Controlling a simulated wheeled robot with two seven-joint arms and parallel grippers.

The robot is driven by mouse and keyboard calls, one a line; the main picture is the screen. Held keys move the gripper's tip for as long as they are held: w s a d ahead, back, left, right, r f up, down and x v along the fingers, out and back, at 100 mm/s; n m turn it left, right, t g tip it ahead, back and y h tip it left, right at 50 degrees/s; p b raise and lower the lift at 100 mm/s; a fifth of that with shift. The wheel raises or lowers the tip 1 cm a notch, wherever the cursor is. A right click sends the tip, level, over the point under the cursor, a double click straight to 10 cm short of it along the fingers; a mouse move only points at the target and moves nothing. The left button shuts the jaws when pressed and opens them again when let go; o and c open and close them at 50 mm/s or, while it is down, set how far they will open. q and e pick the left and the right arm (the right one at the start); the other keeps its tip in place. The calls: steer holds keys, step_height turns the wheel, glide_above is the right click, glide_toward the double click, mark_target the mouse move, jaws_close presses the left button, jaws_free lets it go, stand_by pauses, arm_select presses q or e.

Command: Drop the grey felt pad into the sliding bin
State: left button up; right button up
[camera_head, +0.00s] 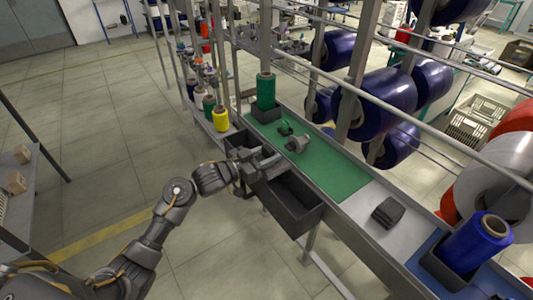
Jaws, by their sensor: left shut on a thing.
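My left gripper (274,163) reaches in from the left over the far end of the black sliding bin (303,224). It is shut on a small grey thing, which looks like the grey felt pad; the fingers hide most of it. The bin juts out from the near side of the bench, open at the top, and its visible inside looks dark and empty. My right gripper does not show.
The bench carries a green mat (335,172) with a small grey and green part (298,143). A dark block (388,211) lies on bare metal. Rails and posts rise behind.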

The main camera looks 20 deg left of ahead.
arm_select(q)
steer(key=o, duration=1.1)
steer(key=shift+c, duration=0.2)
steer(key=shift+s+a+f, duration=0.1)
steer(key=shift+s+a, duration=0.15)
steer(key=b+v, duration=0.1)
steer(key=v, duration=0.7)
steer(key=shift+s+a+b, duration=0.25)
steer(key=shift+s+b, duration=0.1)
steer(key=shift+s+a, duration=0.4)
steer(key=shift+s, duration=0.1)
